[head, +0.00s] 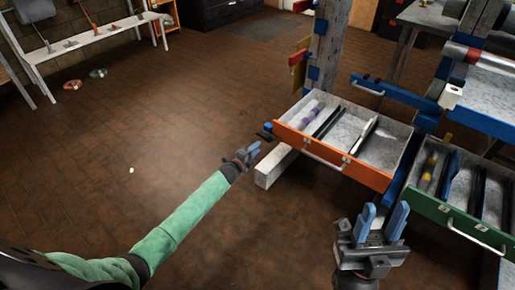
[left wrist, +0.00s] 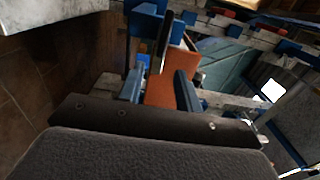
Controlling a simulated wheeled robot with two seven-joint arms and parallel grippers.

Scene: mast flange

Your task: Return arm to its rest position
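My left gripper (head: 250,153), at the end of the green-sleeved arm, is in the air just left of the open orange drawer (head: 337,160). In the left wrist view its two blue fingers (left wrist: 160,90) stand apart, with the orange drawer front (left wrist: 165,88) beyond the gap. I see nothing held between them. A dark, narrow piece (left wrist: 165,40) shows further off past the fingers; I cannot tell what it is. My right gripper (head: 382,222) points up at the lower right, below the orange drawer. Its blue fingers are apart and empty.
The green drawer (head: 455,222) also stands open at the right, with long items inside. A pale beam (head: 277,166) juts out under the orange drawer. The brown floor (head: 150,130) at left is mostly clear.

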